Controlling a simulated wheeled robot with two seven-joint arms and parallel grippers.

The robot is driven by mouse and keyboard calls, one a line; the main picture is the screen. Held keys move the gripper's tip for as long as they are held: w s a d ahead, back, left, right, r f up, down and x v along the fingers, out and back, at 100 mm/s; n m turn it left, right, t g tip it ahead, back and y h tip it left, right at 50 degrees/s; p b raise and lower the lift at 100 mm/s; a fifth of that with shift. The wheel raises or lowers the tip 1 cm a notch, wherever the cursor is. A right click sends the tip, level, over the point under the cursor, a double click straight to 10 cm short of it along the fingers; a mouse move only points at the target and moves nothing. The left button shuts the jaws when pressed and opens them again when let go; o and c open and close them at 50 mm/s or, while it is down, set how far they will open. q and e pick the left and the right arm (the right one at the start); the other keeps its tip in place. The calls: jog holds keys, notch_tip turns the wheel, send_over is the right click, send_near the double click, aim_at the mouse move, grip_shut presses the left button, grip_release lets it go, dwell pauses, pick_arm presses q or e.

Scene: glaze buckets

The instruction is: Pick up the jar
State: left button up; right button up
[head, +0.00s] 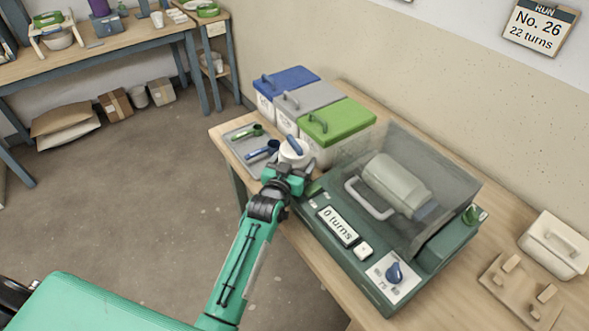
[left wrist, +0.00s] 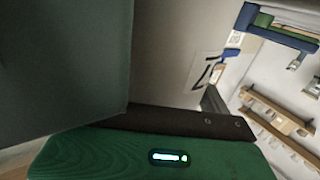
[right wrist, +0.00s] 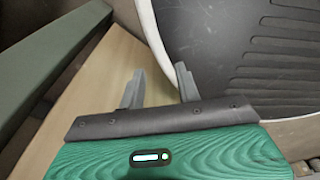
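In the head view a pale cylindrical jar (head: 395,181) lies on its side in the dark green machine (head: 345,272), seen through a smoky clear cover (head: 440,170). A small white pot (head: 296,160) with a blue piece on top stands left of the machine. My left gripper (head: 287,172) is just in front of this pot, at the machine's left corner. Whether it touches the pot is unclear. A dark green surface (left wrist: 60,65) fills the left of the left wrist view, where its fingers are mostly hidden. My right gripper (right wrist: 158,88) is open and empty.
Buckets with blue (head: 290,80), grey (head: 306,98) and green (head: 335,122) lids stand behind the white pot. A grey tray (head: 235,137) holds green and blue scoops. A white lidded box (head: 553,245) and a wooden rack (head: 520,292) are at right.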

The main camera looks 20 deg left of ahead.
pick_arm(q)
jog(key=shift+r, duration=0.2)
jog(key=shift+c, duration=1)
jog(key=shift+w+r, duration=0.1)
jog(key=shift+r, duration=0.7)
notch_tip(320, 180, up, 24)
jog(key=p, duration=0.6)
jog(key=shift+r, duration=0.15)
pick_arm(e)
jog(key=s+d+r, duration=0.1)
jog(key=s+r, duration=0.3)
jog(key=r, duration=0.1)
jog(key=shift+s, duration=0.15)
